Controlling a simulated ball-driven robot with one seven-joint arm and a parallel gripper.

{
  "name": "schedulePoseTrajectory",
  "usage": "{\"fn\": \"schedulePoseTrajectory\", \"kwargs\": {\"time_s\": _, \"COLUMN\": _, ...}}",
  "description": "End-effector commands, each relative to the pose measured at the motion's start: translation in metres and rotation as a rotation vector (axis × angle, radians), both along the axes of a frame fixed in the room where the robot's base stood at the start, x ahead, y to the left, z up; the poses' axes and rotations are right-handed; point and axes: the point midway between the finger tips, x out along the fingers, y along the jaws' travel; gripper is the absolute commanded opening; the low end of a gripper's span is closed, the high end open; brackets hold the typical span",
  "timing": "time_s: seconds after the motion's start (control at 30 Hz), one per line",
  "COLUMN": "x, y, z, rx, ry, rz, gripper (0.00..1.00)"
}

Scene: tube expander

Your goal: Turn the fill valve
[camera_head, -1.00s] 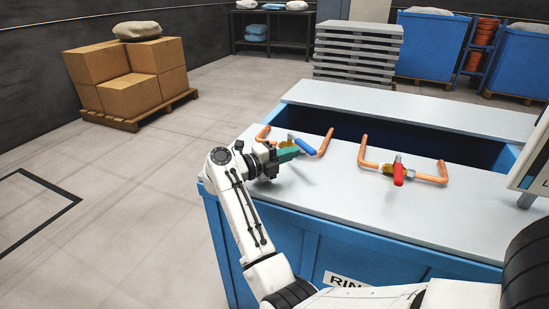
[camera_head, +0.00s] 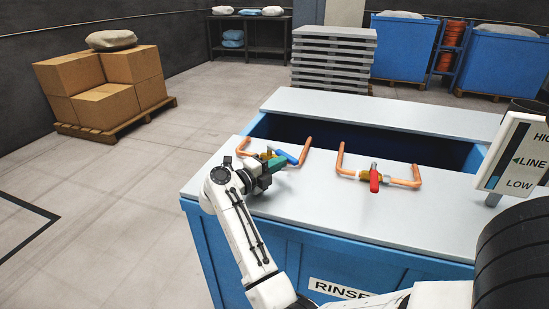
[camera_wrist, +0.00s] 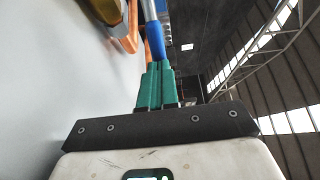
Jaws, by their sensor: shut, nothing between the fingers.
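A valve with a blue lever (camera_head: 287,157) sits in a copper pipe (camera_head: 305,148) on the pale top of the tank. My gripper (camera_head: 276,163) is at this valve, its green fingers shut together with nothing between them. In the wrist view the fingertips (camera_wrist: 157,66) lie close to the blue lever (camera_wrist: 155,40), in line with it; I cannot tell whether they touch. A second valve with a red lever (camera_head: 374,178) sits in another copper pipe (camera_head: 408,183) to the right, its lever pointing toward the front. Which one is the fill valve is not marked in view.
The blue tank (camera_head: 240,257) has a label reading RINSE, partly cut off. Its open slot (camera_head: 370,146) lies behind the valves. A gauge (camera_head: 515,155) with HIGH, LINE and LOW stands at the right. Boxes on a pallet (camera_head: 115,130) are at the far left; the floor between is clear.

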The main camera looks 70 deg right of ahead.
Motion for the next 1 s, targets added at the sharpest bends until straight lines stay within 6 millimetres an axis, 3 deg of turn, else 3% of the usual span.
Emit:
{"fn": "schedulePoseTrajectory", "kwargs": {"time_s": 0.1, "x": -0.008, "y": -0.004, "z": 0.009, "rx": 0.001, "ry": 0.005, "rz": 0.074, "gripper": 0.0}}
{"fn": "schedulePoseTrajectory", "kwargs": {"time_s": 0.63, "x": -0.028, "y": -0.031, "z": 0.005, "rx": 0.002, "ry": 0.002, "rz": 0.417, "gripper": 0.0}}
{"fn": "schedulePoseTrajectory", "kwargs": {"time_s": 1.0, "x": -0.031, "y": -0.042, "z": 0.001, "rx": 0.001, "ry": 0.002, "rz": 0.419, "gripper": 0.0}}
